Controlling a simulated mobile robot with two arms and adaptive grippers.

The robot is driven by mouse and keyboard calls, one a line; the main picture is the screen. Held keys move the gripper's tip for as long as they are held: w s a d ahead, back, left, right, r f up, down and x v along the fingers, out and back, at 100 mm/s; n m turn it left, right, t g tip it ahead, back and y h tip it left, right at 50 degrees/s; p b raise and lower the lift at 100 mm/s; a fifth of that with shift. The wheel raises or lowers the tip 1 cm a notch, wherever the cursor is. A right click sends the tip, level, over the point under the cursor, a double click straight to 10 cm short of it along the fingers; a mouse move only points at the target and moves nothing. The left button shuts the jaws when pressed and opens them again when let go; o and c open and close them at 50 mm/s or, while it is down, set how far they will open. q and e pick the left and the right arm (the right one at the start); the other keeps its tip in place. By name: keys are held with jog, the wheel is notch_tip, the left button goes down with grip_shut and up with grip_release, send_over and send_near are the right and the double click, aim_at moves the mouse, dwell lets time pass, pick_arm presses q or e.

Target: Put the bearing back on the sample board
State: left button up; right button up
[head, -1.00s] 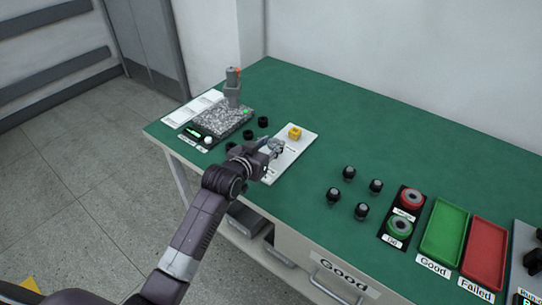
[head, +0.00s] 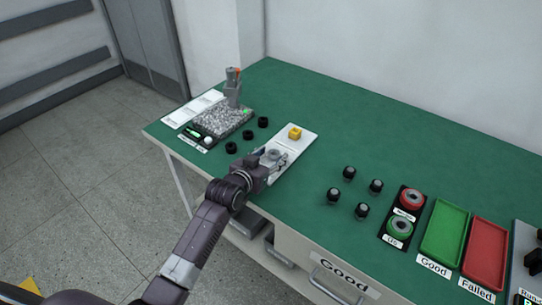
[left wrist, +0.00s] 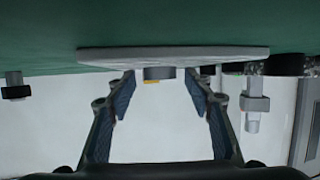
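The white sample board (head: 297,152) lies on the green table, with a yellow block (head: 295,133) toward its far end. A small grey round part, which looks like the bearing (head: 273,154), sits on the nearer half of the board. My left gripper (head: 270,163) is at the board's near left edge, low beside the bearing. In the left wrist view, which is upside down, its two fingers (left wrist: 160,84) are spread apart. The bearing (left wrist: 154,73) shows against the board (left wrist: 230,55) in the gap between the fingertips, touching neither. My right gripper is not in view.
Several black rings (head: 247,135) lie left of the board, near a granite plate (head: 222,120) with a gauge stand (head: 233,88). Several dark-topped parts (head: 349,173) stand to the right, before the green tray (head: 445,232) and red tray (head: 483,254). Green table between is clear.

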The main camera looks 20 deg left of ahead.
pick_arm(q)
jog(key=shift+r, duration=0.1)
jog(key=v, duration=1.2)
dwell(0.4)
